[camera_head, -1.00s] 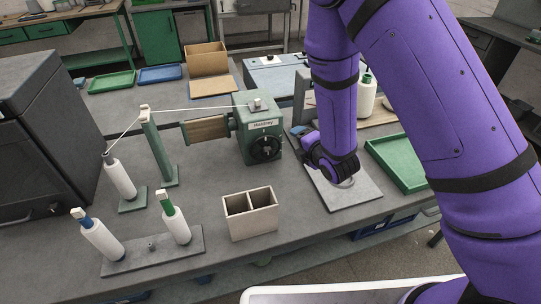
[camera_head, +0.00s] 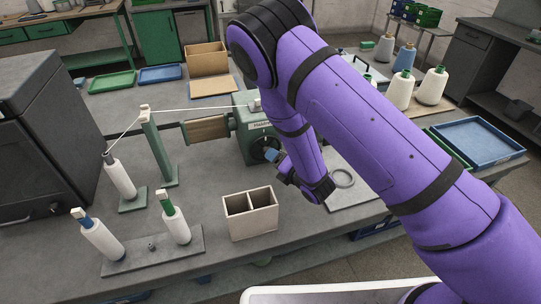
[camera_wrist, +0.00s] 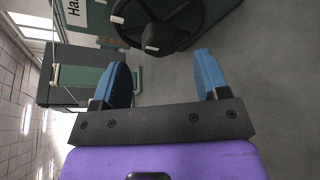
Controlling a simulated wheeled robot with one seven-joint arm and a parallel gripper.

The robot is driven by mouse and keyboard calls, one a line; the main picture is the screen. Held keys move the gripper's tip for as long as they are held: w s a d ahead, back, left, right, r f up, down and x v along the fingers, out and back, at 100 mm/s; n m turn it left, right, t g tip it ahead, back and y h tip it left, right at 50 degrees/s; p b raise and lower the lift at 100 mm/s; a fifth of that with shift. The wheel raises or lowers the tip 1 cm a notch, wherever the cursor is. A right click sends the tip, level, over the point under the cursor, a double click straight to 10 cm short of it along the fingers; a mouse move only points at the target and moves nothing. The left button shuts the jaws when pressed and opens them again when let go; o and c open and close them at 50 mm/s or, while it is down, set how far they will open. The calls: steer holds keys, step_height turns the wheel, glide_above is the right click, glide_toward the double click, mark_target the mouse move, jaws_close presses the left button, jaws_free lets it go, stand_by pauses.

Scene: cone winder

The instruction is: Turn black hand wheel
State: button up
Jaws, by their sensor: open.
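The black hand wheel (camera_wrist: 165,22) is on the front face of the green winder (camera_head: 242,134). In the wrist view the wheel shows large at the top, with a knob (camera_wrist: 153,43) that faces me. My gripper (camera_wrist: 165,80) is open, with its two blue fingers spread apart below the wheel in that picture. Nothing is between the fingers, and they look apart from the wheel. In the head view my gripper (camera_head: 270,157) is close in front of the wheel (camera_head: 258,149), and my arm hides the winder's right part.
A two-compartment box (camera_head: 250,213) stands in front of the winder. A rack with two thread cones (camera_head: 150,253) is at the front left. A green guide post (camera_head: 159,150) carries a thread to the winder. A grey plate with a ring (camera_head: 343,178) lies to the right.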

steer(key=shift+x, duration=2.15)
steer(key=c, duration=0.9)
